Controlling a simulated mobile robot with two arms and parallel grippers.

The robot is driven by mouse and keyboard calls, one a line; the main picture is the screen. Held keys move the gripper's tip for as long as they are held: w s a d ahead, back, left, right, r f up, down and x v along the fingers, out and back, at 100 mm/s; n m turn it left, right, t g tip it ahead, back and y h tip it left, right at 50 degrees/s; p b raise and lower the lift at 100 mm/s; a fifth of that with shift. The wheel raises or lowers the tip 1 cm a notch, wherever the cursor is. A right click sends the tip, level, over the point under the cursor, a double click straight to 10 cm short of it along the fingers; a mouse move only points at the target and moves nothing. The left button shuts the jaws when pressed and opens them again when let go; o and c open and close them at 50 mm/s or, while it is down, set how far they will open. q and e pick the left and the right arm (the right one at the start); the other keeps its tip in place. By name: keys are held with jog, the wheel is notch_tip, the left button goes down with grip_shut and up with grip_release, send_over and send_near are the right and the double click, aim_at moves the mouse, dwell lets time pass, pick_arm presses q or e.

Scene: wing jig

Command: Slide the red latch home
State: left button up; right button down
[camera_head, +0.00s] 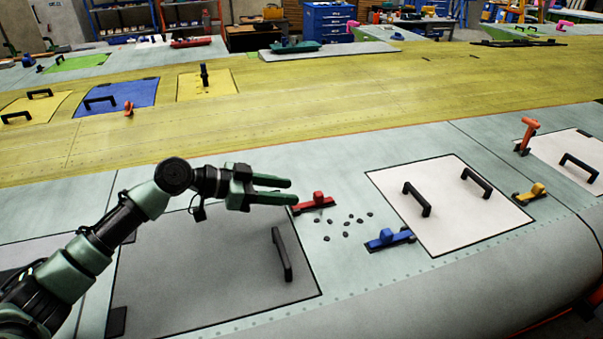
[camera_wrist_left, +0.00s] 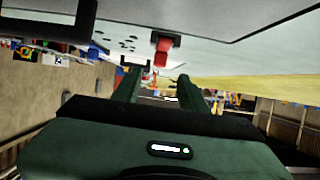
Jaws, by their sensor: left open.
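The red latch (camera_head: 316,201) is a small red block with a raised knob on a dark base, on the grey-green wing skin between a grey panel and a white panel. My left gripper (camera_head: 294,191) is open and empty, its two green fingers pointing right at the latch's left end. In the head view the fingertips look close to the latch; I cannot tell whether they touch it. In the left wrist view the red latch (camera_wrist_left: 162,42) appears ahead of and above the open fingers (camera_wrist_left: 168,85), apart from them. My right gripper is not in view.
A blue latch (camera_head: 388,239) sits by the white panel (camera_head: 455,235), which has two black handles. Several small dark pieces (camera_head: 347,224) lie near the red latch. The grey panel (camera_head: 200,265) has a black handle (camera_head: 281,254). A yellow latch (camera_head: 532,193) stands farther right.

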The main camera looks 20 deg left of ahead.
aim_at(314, 194)
pick_arm(q)
jog(key=shift+w, duration=0.25)
jog(key=shift+w+d+p, duration=0.2)
jog(key=shift+p, duration=0.1)
jog(key=shift+w+d+f+p, duration=0.15)
jog(key=shift+d+p, duration=0.2)
jog(key=shift+d, duration=0.3)
jog(key=shift+w+d+f+p, duration=0.15)
jog(key=shift+d+p, duration=0.2)
jog(key=shift+d, duration=0.25)
jog(key=p+x, duration=0.1)
jog(key=x, duration=0.2)
jog(key=shift+w+d+f, duration=0.15)
jog(key=shift+w+f, duration=0.05)
jog(key=shift+w, duration=0.05)
jog(key=shift+w+d+f, duration=0.1)
jog(key=shift+w+f, duration=0.1)
jog(key=shift+d+f, duration=0.1)
jog(key=shift+d, duration=0.05)
grip_shut()
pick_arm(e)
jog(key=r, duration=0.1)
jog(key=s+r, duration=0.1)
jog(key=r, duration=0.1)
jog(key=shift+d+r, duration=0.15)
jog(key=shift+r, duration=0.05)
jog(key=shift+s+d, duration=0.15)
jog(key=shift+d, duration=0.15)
